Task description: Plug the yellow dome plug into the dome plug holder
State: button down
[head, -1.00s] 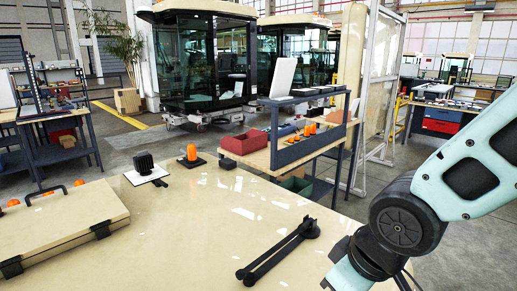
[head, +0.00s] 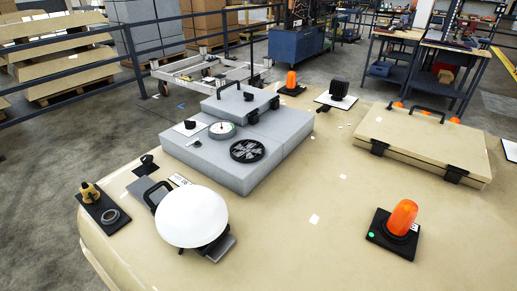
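A small yellow plug-like piece (head: 90,193) sits at the far end of a black board (head: 104,207) near the table's left edge. A grey ring (head: 111,215) lies on the same board. To its right a large white dome (head: 191,215) stands on a dark base with a black handle. A small black fitting (head: 147,160) stands on a dark plate behind the dome. I cannot tell which part is the dome plug holder. My gripper is not in view.
A blue railing (head: 130,62) runs beyond.

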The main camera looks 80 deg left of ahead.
aim_at(86, 188)
jog(key=k+j+u, duration=0.15)
jog(key=u, duration=3.2)
jog(key=z, duration=0.15)
